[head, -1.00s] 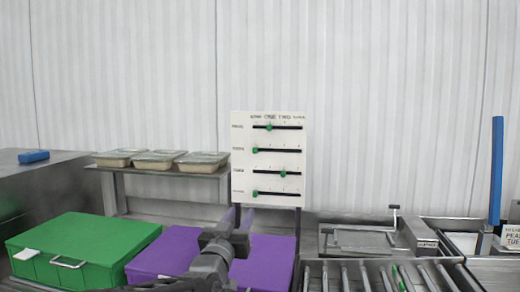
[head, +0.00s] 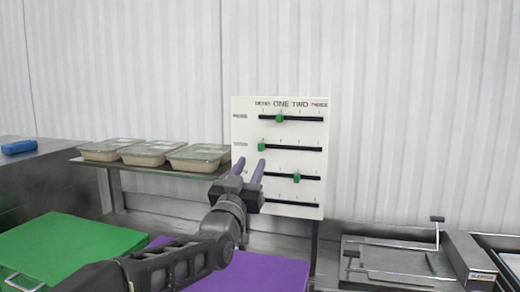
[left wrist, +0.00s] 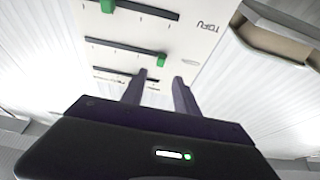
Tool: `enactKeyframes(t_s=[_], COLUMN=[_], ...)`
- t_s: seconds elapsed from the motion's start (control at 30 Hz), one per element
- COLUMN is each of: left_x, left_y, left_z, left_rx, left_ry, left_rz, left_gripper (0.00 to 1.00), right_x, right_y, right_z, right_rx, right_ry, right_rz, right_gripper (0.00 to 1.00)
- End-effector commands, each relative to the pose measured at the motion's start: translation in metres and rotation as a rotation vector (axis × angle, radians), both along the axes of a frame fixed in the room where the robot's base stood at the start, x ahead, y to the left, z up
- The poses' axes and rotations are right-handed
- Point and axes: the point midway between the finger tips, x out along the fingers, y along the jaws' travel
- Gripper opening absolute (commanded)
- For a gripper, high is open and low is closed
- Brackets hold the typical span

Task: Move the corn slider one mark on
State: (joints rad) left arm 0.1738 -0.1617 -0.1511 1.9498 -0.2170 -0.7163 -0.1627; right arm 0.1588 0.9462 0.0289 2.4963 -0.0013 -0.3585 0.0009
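The white slider panel (head: 310,160) stands upright with several black slots and green knobs. Row names are too blurred in the head view to tell which is corn. The top knob (head: 280,118) is under ONE, the second-row knob (head: 262,147) is at the left end, and the third-row knob (head: 297,178) is near TWO. The bottom knob is hidden behind my gripper. My left gripper (head: 248,168) is open and empty, its purple fingers before the panel's left edge, below the second knob. The left wrist view shows its fingers (left wrist: 159,92) apart near the panel, with a TOFU label (left wrist: 208,25).
Several lidded trays (head: 198,153) stand on a shelf left of the panel. A green box (head: 60,250) and a purple box (head: 265,272) sit below. A metal device (head: 395,262) is at the right. The wall behind is plain.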

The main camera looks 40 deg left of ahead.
Motion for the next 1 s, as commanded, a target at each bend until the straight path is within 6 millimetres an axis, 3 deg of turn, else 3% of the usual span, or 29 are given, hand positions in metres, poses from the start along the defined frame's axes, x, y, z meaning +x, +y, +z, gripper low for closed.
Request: enactKeyframes(t_s=[0.23,0.6,1.0], left_x=[0.014,0.06,0.068], left_y=[0.004,0.021,0.024], left_z=[0.007,0.028,0.029], left_rx=[-0.001,-0.002,-0.002], left_ry=[0.003,0.002,0.002], left_rz=[-0.001,0.0,0.0], left_gripper=[0.36,0.36,0.36], right_x=[0.0,0.0,0.0], right_y=[0.0,0.0,0.0], right_z=[0.007,0.029,0.03], right_rx=[0.0,0.0,0.0], right_ry=[-0.001,0.0,0.001], right_rz=[0.0,0.0,0.0], right_gripper=[0.0,0.0,0.0])
